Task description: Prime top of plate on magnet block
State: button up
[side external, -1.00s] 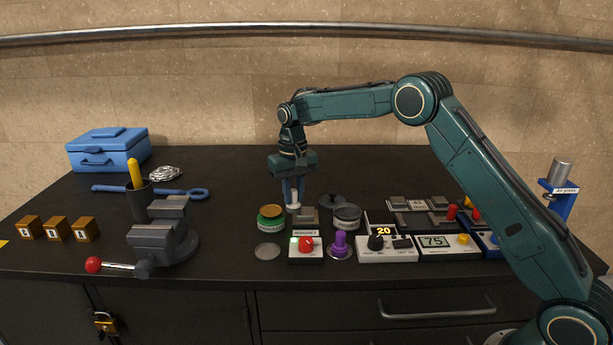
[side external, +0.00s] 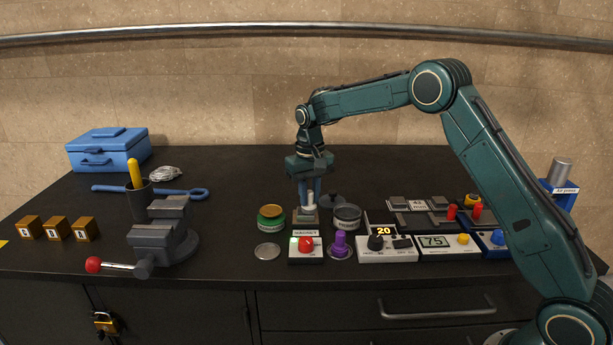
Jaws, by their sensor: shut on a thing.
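My gripper (side external: 309,190) points straight down and is shut on a small white-ended tool (side external: 310,208), too small to identify surely. The tool's lower end is over the square block (side external: 304,219), which is behind the box with a red knob (side external: 306,245). The tool's end appears at or very near the block's top; I cannot tell whether they touch. The plate cannot be told apart from the block at this size. A green can (side external: 271,218) stands left of the block and a grey tin (side external: 346,217) right of it.
A round metal disc (side external: 267,251) and a purple-topped piece (side external: 340,244) lie in front. Control boxes with displays reading 20 (side external: 386,246) and 75 (side external: 448,246) stand to the right. A vise (side external: 163,240) stands left. The table behind my gripper is mostly clear.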

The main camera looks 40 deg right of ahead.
jog(key=w+a, duration=0.2)
jog(key=w, duration=0.1)
jog(key=shift+a, duration=0.4)
notch_tip(320, 180, up, 8)
dwell(0.3)
dwell(0.5)
